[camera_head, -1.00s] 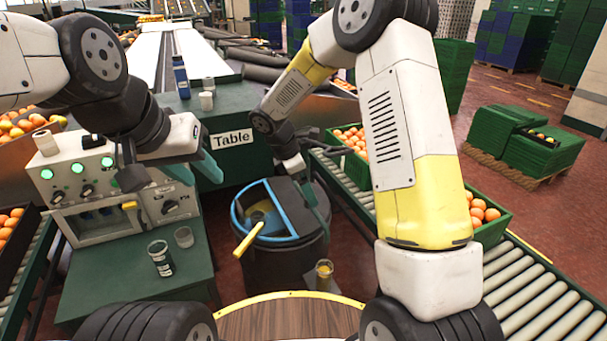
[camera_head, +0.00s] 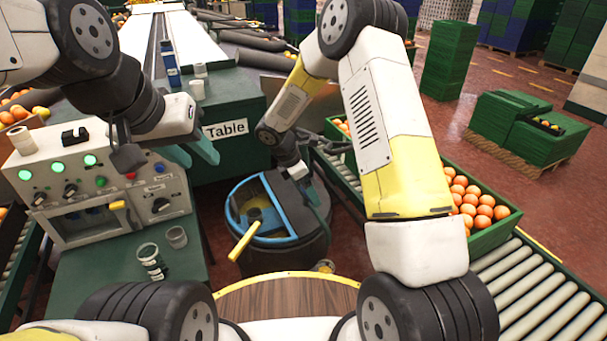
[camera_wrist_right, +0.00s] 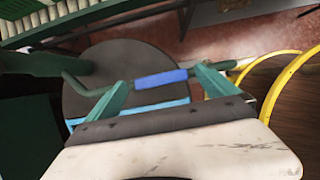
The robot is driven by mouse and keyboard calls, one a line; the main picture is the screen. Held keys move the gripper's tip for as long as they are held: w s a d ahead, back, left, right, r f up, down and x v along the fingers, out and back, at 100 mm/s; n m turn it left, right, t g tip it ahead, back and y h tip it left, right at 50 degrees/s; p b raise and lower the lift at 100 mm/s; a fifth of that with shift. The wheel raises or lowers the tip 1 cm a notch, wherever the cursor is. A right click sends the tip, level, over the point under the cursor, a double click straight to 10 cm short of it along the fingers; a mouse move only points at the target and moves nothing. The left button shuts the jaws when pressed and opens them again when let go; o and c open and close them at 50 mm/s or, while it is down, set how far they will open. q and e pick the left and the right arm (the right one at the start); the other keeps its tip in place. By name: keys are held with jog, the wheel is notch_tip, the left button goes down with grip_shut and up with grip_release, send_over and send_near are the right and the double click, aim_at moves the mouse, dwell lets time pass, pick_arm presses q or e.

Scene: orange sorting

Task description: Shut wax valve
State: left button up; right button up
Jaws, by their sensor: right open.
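The control box (camera_head: 95,185) stands on the green table at the left, with lit green lamps and several knobs. A black rotary knob (camera_head: 161,205) is on its right panel; its label is too small to read, so I cannot tell whether it is the wax valve. My left gripper (camera_head: 190,153) is above the box's right end, its teal fingers apart and empty. My right gripper (camera_wrist_right: 161,77) is open over the dark round drum (camera_head: 285,255). In the right wrist view, a blue sleeve (camera_wrist_right: 160,79) on a thin bar shows between its fingers.
A yellow handle (camera_head: 245,240) sticks out of the drum's blue-rimmed opening. An orange crate (camera_head: 490,228) sits on the roller conveyor (camera_head: 535,295) at right.

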jog(key=shift+d+f, duration=0.15)
jog(key=shift+f, duration=0.15)
jog(key=c, duration=1.4)
jog(key=shift+o, duration=0.2)
